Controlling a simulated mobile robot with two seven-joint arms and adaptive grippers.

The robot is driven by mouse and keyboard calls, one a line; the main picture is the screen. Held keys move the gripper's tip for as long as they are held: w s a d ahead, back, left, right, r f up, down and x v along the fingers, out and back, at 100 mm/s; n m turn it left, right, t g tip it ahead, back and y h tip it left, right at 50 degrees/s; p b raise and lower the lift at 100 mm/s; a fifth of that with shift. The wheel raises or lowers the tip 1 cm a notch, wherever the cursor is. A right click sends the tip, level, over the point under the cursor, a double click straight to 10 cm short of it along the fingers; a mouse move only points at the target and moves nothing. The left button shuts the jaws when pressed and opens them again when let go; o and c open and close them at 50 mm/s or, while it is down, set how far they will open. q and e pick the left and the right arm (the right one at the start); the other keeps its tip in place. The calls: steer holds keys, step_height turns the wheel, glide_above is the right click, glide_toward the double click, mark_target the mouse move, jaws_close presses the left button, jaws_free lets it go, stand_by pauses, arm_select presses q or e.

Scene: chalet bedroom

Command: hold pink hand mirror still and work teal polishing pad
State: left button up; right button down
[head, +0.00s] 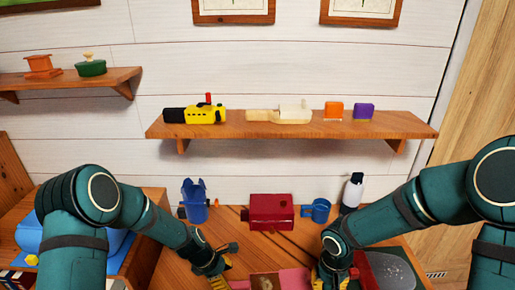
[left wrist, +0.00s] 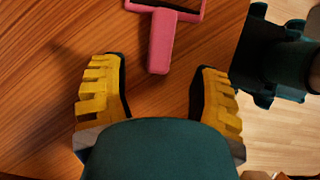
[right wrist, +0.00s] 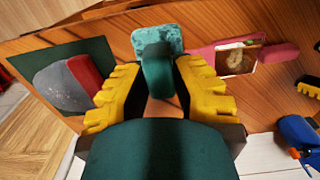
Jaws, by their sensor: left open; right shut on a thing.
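The pink hand mirror (head: 294,277) lies on the wooden table at the bottom of the head view, with a brownish patch on its face. Its handle (left wrist: 160,45) shows in the left wrist view, ahead of the gap between my left fingers. My left gripper (left wrist: 157,88) is open and empty, apart from the handle. The teal polishing pad (right wrist: 157,40) is beside the mirror (right wrist: 205,58) in the right wrist view. My right gripper (right wrist: 160,88) is shut on the pad's upright grip. Whether the pad touches the table is unclear.
A dark mat (right wrist: 95,58) with a grey and red item (right wrist: 65,85) lies on the mirror's other side from my left gripper. Behind stand a blue holder (head: 194,203), a red box (head: 271,211), a blue mug (head: 319,210) and a bottle (head: 352,192). A shelf (head: 290,127) hangs above.

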mark_target(233, 285)
arm_select(q)
steer(key=shift+b+x, duration=1.1)
steer(key=shift+x, duration=1.1)
arm_select(e)
steer(key=shift+f, duration=1.35)
arm_select(q)
jaws_close()
